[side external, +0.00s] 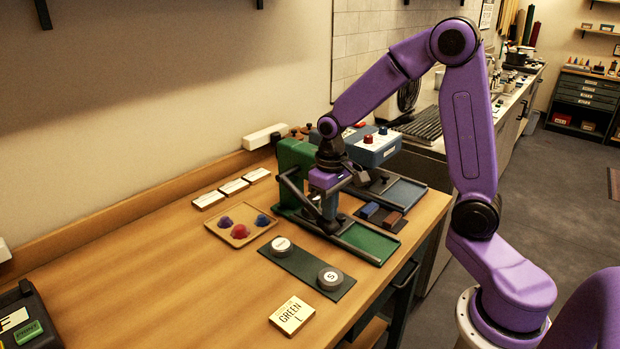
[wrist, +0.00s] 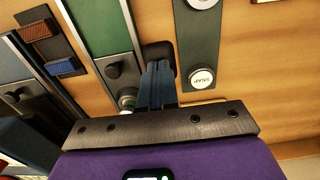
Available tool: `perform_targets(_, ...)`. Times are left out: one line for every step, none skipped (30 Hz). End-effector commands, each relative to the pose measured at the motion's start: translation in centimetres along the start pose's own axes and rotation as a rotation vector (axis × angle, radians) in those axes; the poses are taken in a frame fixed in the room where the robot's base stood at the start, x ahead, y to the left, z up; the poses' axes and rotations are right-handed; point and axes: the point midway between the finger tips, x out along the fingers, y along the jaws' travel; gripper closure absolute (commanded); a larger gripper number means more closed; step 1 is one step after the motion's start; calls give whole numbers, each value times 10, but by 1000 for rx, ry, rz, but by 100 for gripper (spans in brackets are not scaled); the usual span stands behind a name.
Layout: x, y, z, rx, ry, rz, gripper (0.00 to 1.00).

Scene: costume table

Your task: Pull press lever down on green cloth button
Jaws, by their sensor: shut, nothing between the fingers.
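The green press (side external: 294,158) stands near the back of the wooden table. Its dark lever arm (side external: 291,190) slants down beside my gripper. A green slide tray (side external: 370,241) extends from the press's base, and it also shows in the wrist view (wrist: 100,25). My gripper (side external: 329,210) points down at the press, its fingers together and empty. In the wrist view my fingertips (wrist: 158,68) are at a dark rounded knob (wrist: 157,50); whether they touch it I cannot tell. A small round pale-and-green piece (wrist: 127,100) lies left of the fingers, partly hidden. No green cloth button is clearly visible.
A blue press (side external: 372,147) stands just behind, with blue and brown blocks (side external: 381,215) nearby. A mat (side external: 305,264) with two round discs, a tray (side external: 239,236) of coloured domes and a "GREEN L" card (side external: 291,314) lie in front.

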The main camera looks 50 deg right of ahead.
Motion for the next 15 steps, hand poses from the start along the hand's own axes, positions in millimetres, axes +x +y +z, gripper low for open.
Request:
perform_targets(-2,0,0,0,-2,1,100)
perform_targets(-4,0,0,0,-1,0,100)
perform_targets(-7,0,0,0,1,0,100)
perform_targets(-10,0,0,0,1,0,100)
perform_targets(-13,0,-1,-1,2,0,100)
perform_targets(-17,0,-1,-1,3,0,100)
perform_targets(-19,0,-1,-1,2,0,100)
perform_targets(-22,0,0,-1,2,0,100)
perform_targets(-25,0,-1,-1,3,0,100)
perform_targets(-28,0,0,-1,3,0,100)
perform_targets(-31,0,-1,0,3,0,100)
perform_targets(-34,0,-1,0,4,0,100)
perform_targets(-37,0,-1,0,3,0,100)
perform_targets(-39,0,-1,0,3,0,100)
perform_targets(-43,0,-1,-1,4,0,100)
